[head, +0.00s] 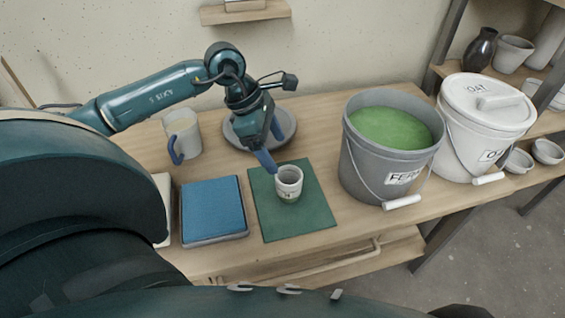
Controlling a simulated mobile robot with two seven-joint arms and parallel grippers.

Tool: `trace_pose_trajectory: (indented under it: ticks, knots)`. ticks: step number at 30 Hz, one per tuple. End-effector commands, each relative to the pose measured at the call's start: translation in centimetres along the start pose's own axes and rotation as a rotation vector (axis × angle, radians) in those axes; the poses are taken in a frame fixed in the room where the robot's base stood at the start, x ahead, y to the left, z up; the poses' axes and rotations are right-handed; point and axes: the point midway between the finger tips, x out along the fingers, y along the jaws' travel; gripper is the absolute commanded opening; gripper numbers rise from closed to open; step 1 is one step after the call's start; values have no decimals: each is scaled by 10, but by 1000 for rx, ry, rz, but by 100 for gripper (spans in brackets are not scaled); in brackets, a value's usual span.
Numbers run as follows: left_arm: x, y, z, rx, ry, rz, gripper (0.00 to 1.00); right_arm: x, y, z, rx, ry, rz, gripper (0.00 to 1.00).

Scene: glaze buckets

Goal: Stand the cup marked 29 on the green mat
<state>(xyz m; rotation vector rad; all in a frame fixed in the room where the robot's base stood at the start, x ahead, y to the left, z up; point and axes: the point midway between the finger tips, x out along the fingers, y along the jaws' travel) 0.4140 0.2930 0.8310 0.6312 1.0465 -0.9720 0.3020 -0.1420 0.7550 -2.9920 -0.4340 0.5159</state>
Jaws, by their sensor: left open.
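A small pale cup (289,187) stands upright on the green mat (309,222) in the head view, near the mat's middle. It has a dark marking on its side, too small to read for certain. My left gripper (271,152) is open, just behind and above the cup, with its blue-grey fingers pointing down. One fingertip shows close to the cup's rim; I cannot tell whether it touches. Nothing shows between the fingers. My right gripper is not in view.
A blue pad (212,208) lies left of the mat. A white mug with a blue handle (184,133) and a grey dish (236,138) stand behind. A grey bucket of green glaze (365,168) and a lidded white bucket (465,147) stand to the right.

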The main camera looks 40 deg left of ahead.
Motion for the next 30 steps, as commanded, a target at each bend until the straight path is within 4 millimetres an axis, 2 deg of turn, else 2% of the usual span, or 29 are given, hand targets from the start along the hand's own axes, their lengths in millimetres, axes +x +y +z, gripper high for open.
trace_pose_trajectory:
  ticks: [2, 4, 5, 7, 9, 11, 12, 14, 16, 18, 20, 21, 25, 27, 30]
  knots:
    - [9, -14, 10, -14, -56, -49, 77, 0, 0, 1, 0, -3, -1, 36]
    - [24, -39, 31, -54, -166, -138, 77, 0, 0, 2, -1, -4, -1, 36]
    - [32, -54, 44, -84, -234, -195, 77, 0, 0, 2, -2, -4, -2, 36]
    - [44, -98, 81, -211, -441, -371, 77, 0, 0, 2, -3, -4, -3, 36]
    - [39, -140, 122, -435, -685, -591, 77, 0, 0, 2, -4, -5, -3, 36]
    - [25, -157, 149, -676, -873, -771, 77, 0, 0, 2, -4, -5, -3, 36]
    - [15, -161, 160, -859, -981, -886, 77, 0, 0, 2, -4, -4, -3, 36]
    - [4, -155, 165, -1164, -1118, -1046, 77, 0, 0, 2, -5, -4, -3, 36]
    - [4, -141, 156, -1557, -1233, -1210, 77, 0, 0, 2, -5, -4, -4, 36]
    - [17, -129, 135, -1963, -1289, -1344, 77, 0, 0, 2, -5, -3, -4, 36]
    - [36, -126, 112, -2295, -1293, -1428, 77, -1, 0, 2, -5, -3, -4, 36]
    - [49, -129, 97, 2458, 1254, 1448, 77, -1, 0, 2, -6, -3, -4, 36]
    - [85, -149, 61, 2282, 879, 1177, 77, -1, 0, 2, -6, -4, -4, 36]
    - [97, -160, 51, 2219, 767, 1098, 77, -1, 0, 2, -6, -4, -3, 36]
    - [104, -168, 46, 2177, 693, 1049, 77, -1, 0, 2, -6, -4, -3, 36]
